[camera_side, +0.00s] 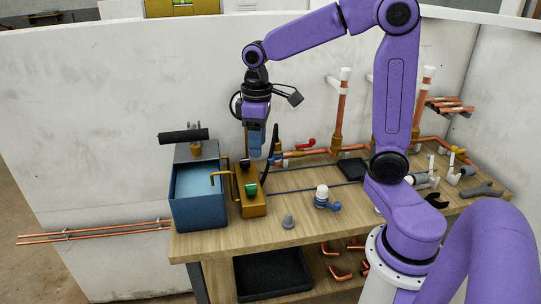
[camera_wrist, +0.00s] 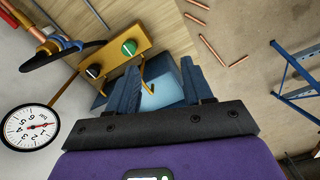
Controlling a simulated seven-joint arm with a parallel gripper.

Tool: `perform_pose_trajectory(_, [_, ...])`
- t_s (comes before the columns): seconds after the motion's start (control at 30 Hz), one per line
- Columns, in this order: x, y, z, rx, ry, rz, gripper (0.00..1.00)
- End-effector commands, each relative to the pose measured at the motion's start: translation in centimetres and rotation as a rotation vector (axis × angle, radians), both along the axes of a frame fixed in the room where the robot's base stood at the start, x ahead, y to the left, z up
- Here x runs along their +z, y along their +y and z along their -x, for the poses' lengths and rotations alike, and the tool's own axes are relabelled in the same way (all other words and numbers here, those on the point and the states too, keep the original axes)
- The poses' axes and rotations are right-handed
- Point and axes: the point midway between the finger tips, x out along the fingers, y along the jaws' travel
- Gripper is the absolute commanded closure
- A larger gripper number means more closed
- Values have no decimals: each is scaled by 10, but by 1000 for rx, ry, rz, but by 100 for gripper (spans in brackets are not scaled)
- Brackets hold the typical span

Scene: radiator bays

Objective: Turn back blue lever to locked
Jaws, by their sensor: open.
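A small blue lever (camera_side: 277,158) shows on the copper pipe at the back of the bench, just right of my gripper. In the wrist view a blue lever (camera_wrist: 68,42) sits at the upper left, beside a red part on the pipe. Its exact angle is too small to tell. A white-capped valve with a blue handle (camera_side: 335,206) stands apart on the bench. My gripper (camera_side: 256,153) points down above the brass panel, left of the blue lever. In the wrist view its fingers (camera_wrist: 161,68) are open, with nothing held between them.
The brass panel (camera_side: 251,206) carries a green knob (camera_wrist: 129,47) and a black knob (camera_wrist: 93,70). A blue tank (camera_side: 197,211) stands left of it. A gauge (camera_wrist: 30,127) and a red lever (camera_side: 306,143) are nearby. The bench front (camera_side: 262,237) has free room.

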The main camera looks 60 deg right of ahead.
Motion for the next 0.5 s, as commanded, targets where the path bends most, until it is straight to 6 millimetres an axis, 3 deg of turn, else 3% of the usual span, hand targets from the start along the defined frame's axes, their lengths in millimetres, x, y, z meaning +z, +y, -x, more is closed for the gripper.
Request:
perform_pose_trajectory(0.03, [2, -16, -15, -54, 2, 1, 49])
perform_pose_trajectory(0.2, [8, -72, -51, -211, 5, 2, 49])
perform_pose_trajectory(0.4, [12, -138, -73, -365, 10, 2, 49])
perform_pose_trajectory(0.5, [13, -160, -77, -412, 12, 1, 49])
